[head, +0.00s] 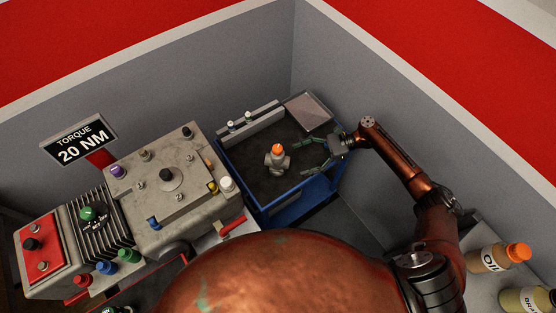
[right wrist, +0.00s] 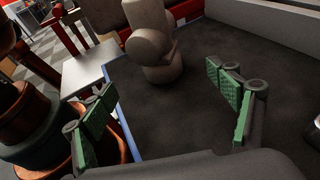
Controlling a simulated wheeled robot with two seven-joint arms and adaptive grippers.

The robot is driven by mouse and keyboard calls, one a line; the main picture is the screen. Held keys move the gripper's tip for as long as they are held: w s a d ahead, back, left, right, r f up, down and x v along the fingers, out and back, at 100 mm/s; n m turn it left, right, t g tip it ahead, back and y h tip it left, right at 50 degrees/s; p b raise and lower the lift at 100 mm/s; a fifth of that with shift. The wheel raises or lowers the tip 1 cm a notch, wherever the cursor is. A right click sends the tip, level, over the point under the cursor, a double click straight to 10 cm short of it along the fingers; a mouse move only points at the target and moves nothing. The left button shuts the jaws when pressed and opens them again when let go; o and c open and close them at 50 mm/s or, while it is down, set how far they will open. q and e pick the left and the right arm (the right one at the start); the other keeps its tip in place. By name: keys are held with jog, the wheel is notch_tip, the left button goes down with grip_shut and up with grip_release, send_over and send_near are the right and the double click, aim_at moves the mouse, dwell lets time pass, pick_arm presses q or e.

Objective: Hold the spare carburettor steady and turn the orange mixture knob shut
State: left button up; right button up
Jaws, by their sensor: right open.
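The spare carburettor (head: 277,161) is a small grey-beige metal body standing upright on the dark mat of a blue-sided tray (head: 262,214). The orange mixture knob (head: 277,149) sits on its top. My right gripper (head: 308,158) is open just right of the carburettor, its green-padded fingers pointing left toward it and not touching it. In the right wrist view the carburettor body (right wrist: 155,50) stands beyond and between the open fingers (right wrist: 170,105); its top and the knob are out of frame there. My left gripper is not in view.
A large grey engine block (head: 170,185) with coloured caps stands left of the tray. A grey rail (head: 250,126) with small white-topped parts and a flat plate (head: 308,112) line the tray's back. Bottles (head: 498,257) stand at lower right. Grey walls enclose the back.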

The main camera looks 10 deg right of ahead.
aim_at(281, 165)
jog(key=x, duration=0.7)
jog(key=shift+a, duration=0.1)
jog(key=shift+a+f+p, duration=0.25)
jog(key=shift+a+p, duration=0.1)
jog(key=shift+a, duration=0.25)
jog(key=shift+c, duration=0.4)
